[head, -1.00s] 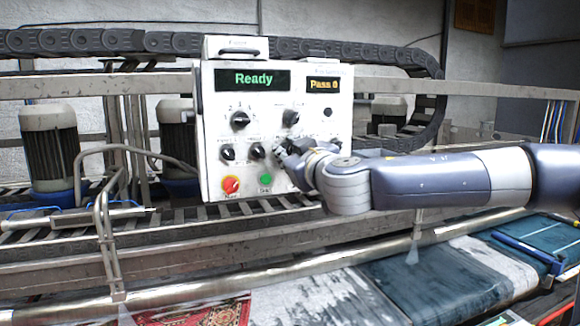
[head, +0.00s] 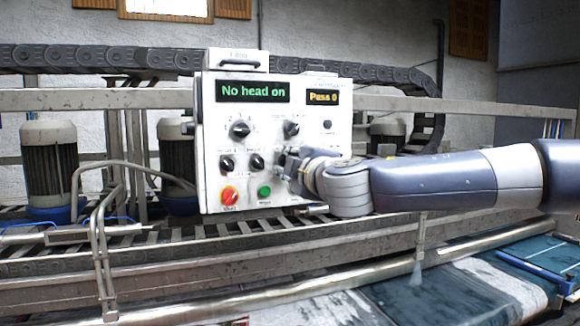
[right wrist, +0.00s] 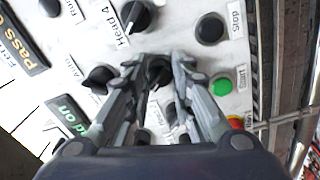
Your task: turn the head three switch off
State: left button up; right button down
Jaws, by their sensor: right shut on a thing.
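The white control panel (head: 210,140) stands in the middle of the head view. Its green display (head: 253,92) reads "No head on". Two black knobs, the left one (head: 227,164) and the one beside it (head: 257,161), are left of my right gripper (head: 287,165). In the right wrist view my right gripper (right wrist: 160,75) is shut on a black knob (right wrist: 159,69), in the row between those knobs and the knob labelled Head 4 (right wrist: 138,14). I take the held knob as the head three switch; its own label is hidden by the fingers. My left gripper is out of view.
A green start button (head: 264,191) and a red button (head: 229,195) sit just below the knob row. A black stop button (right wrist: 210,28) is near the Head 4 knob. Metal rails (head: 150,258) run in front of the panel.

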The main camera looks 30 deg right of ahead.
jog(key=shift+n, duration=0.6)
jog(key=c, duration=1.4)
grip_release()
jog(key=shift+d, duration=0.1)
jog(key=shift+o, duration=0.2)
jog(key=v, duration=1.2)
